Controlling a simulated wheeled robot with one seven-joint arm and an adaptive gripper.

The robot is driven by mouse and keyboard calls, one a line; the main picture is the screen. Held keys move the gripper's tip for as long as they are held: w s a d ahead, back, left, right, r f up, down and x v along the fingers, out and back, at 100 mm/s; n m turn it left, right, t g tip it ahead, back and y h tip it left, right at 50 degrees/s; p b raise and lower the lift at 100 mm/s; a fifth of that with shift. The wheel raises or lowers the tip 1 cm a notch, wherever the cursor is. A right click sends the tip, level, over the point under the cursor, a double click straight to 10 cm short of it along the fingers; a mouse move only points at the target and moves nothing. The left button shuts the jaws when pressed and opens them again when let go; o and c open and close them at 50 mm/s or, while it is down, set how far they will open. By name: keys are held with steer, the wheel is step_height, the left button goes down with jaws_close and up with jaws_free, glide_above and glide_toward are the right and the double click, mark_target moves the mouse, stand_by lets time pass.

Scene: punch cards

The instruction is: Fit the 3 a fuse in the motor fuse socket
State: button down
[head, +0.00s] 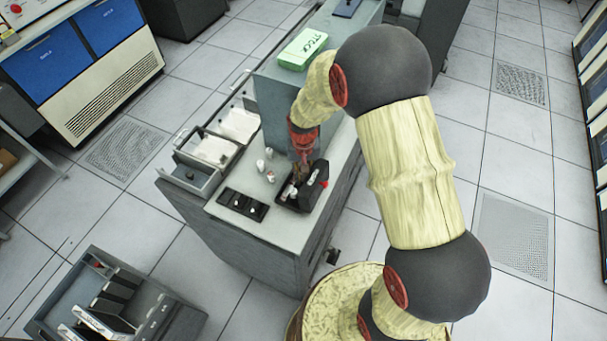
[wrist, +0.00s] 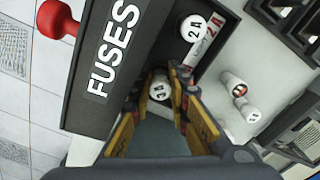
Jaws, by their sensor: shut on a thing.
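A black fuse box (head: 317,187) with a red knob stands on the grey counter. In the wrist view the box's panel (wrist: 88,85) is lettered FUSES. In the head view my gripper (head: 303,160) reaches down over the box.
A black socket block (head: 243,204) is near the counter's front left. Grey trays (head: 184,173) adjoin the left edge. A green box (head: 303,48) stands farther back.

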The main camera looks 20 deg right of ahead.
steer(key=c, duration=1.9)
jaws_free()
steer(key=shift+s+f, duration=0.4)
steer(key=shift+f, duration=0.15)
steer(key=shift+o, duration=1.4)
steer(key=shift+w+f, duration=0.1)
steer(key=shift+w, duration=0.1)
steer(key=shift+r, duration=0.2)
steer(key=shift+w+r, duration=0.15)
steer(key=shift+r, duration=3.9)
